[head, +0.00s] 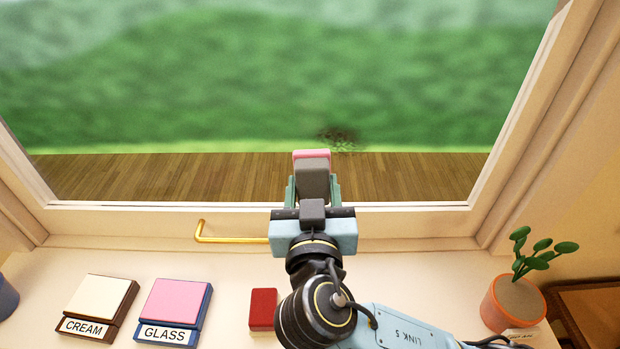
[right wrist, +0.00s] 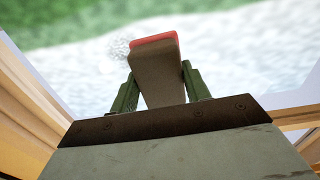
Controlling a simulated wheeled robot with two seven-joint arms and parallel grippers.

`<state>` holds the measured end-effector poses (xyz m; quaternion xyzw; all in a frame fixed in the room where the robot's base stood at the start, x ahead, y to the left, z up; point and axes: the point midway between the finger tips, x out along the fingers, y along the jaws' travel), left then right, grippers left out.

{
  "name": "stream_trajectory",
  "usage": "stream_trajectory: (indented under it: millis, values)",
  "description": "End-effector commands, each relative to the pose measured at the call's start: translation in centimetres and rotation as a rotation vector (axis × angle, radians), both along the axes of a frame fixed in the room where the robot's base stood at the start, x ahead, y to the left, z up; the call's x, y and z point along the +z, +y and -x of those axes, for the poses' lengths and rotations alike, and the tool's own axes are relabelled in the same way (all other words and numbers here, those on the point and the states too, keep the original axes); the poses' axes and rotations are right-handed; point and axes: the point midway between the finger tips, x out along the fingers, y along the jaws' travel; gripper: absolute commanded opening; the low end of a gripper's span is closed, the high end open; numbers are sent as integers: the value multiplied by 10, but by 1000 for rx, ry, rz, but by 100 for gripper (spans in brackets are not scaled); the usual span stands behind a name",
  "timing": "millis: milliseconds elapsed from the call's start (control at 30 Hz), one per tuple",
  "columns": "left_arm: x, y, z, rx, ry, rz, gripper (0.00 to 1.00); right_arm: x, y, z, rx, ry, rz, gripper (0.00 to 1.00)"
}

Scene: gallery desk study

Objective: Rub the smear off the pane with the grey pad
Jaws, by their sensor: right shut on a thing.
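The pane (head: 200,90) fills the window ahead. A dark, speckled smear (head: 338,138) is on it, just above and right of the held pad; a pale speckled patch (right wrist: 119,47) left of the pad in the right wrist view looks like the same smear. My right gripper (head: 312,188) is shut on a grey pad (head: 313,178) with a pink-red front layer (head: 311,154). The pad also shows between the fingers in the right wrist view (right wrist: 158,78). I cannot tell whether its front touches the pane. My left gripper is out of view.
On the sill, a cream block (head: 102,297) labelled CREAM and a pink one (head: 175,301) labelled GLASS lie at left. A red block (head: 263,309) lies near my arm. A brass handle (head: 230,238) sits on the frame. A potted plant (head: 512,302) stands at right.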

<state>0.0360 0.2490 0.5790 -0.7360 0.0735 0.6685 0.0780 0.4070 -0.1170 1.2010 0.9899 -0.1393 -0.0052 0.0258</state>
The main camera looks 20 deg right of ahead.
Motion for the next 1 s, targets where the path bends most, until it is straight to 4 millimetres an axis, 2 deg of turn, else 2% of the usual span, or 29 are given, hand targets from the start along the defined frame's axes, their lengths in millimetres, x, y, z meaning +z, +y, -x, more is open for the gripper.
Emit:
stream_trajectory:
  millis: [533, 700, 1000]
  values:
    - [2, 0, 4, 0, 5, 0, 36, 1, -14, -48, -1, -2, 3, 22]
    - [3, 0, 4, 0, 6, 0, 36, 0, -16, -55, -1, -1, 0, 22]
    - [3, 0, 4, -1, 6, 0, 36, 0, -16, -56, -1, 0, 0, 22]
